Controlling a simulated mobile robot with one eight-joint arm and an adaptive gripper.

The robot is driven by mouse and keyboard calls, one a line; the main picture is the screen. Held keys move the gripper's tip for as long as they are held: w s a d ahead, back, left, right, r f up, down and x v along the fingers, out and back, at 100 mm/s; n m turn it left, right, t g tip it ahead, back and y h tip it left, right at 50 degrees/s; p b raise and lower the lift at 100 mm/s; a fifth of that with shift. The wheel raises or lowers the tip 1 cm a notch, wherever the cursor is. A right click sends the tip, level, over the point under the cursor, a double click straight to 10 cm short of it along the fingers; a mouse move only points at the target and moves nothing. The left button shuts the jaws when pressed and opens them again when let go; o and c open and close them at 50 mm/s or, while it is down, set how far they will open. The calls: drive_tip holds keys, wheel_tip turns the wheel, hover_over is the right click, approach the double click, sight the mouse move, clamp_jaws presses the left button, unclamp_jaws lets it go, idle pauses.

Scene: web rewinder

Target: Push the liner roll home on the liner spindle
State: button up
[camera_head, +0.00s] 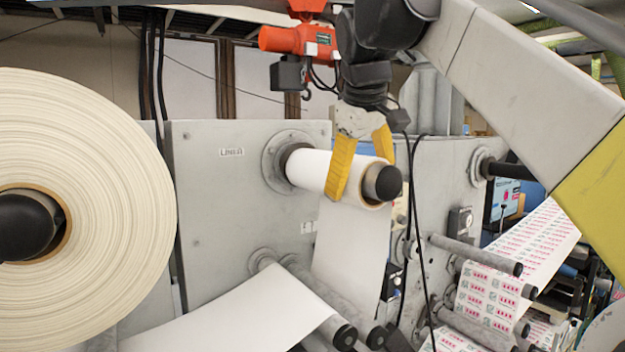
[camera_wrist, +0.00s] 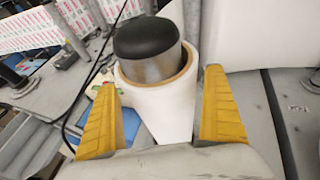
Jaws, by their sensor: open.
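The white liner roll (camera_head: 318,170) sits on the liner spindle (camera_head: 383,183), on the panel marked "Liner". A short dark stretch shows between the roll's inner end and the round wall flange (camera_head: 284,160). The spindle's steel, black-capped end sticks out of the roll's tan core. My gripper (camera_head: 362,178) is open, its yellow fingers pointing down on either side of the roll's outer end. In the wrist view my gripper (camera_wrist: 157,85) has the roll (camera_wrist: 160,100) and the spindle's black cap (camera_wrist: 147,38) between its fingers. I cannot tell whether a finger touches the roll.
A white web (camera_head: 350,245) hangs from the roll towards lower rollers (camera_head: 345,333). A large cream roll (camera_head: 100,150) fills the left side. A printed web (camera_head: 515,260) runs at the right. An orange hoist (camera_head: 290,40) hangs behind my arm.

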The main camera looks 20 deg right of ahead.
sight(361, 159)
drive_tip(key=v, duration=0.6)
drive_tip(key=shift+s+a+r, duration=0.1)
drive_tip(key=shift+s+r, duration=0.05)
drive_tip(key=shift+r, duration=0.15)
